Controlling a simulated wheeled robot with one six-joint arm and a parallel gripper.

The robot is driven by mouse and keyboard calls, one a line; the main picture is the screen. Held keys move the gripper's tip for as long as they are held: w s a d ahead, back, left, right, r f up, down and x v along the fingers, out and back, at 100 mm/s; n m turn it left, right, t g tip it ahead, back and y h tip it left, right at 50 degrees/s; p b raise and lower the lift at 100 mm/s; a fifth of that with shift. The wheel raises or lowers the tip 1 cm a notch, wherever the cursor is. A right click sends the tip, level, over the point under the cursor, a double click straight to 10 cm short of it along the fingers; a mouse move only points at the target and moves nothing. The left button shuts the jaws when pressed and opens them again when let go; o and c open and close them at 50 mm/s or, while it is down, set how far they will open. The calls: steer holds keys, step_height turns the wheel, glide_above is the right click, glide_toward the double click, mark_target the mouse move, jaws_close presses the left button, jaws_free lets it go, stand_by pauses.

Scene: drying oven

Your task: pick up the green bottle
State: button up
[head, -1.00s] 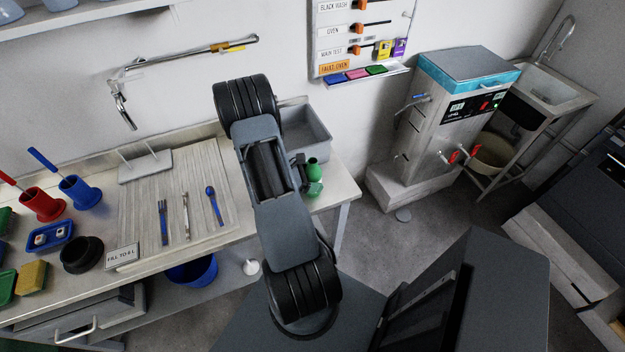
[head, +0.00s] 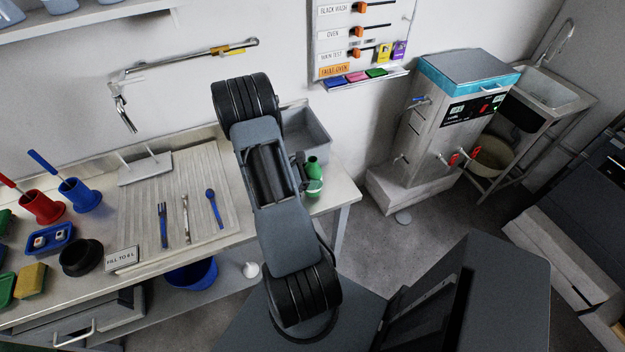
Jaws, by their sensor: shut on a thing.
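The green bottle (head: 314,182) is near the right end of the steel bench, just right of my arm. It looks upright, with a pale mark on its side. My gripper (head: 302,172) is at its left side and shut on it. Most of the gripper is hidden behind my own arm link, so the finger contact is hard to see. I cannot tell whether the bottle's base touches the bench.
A grey bin (head: 306,130) stands close behind the bottle. A ribbed drainboard (head: 150,205) with blue-handled tools lies left of my arm. A steel oven unit (head: 440,125) stands to the right, across open floor. A wall board (head: 360,40) hangs behind.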

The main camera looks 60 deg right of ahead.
steer(key=w+a+r+p, duration=0.1)
steer(key=a+r, duration=0.5)
steer(key=r, duration=0.1)
steer(key=w+a+r+p, duration=0.1)
steer(key=w+a+r, duration=0.1)
steer(key=a+r, duration=0.5)
steer(key=shift+w+a+r, duration=0.25)
steer(key=shift+r, duration=0.45)
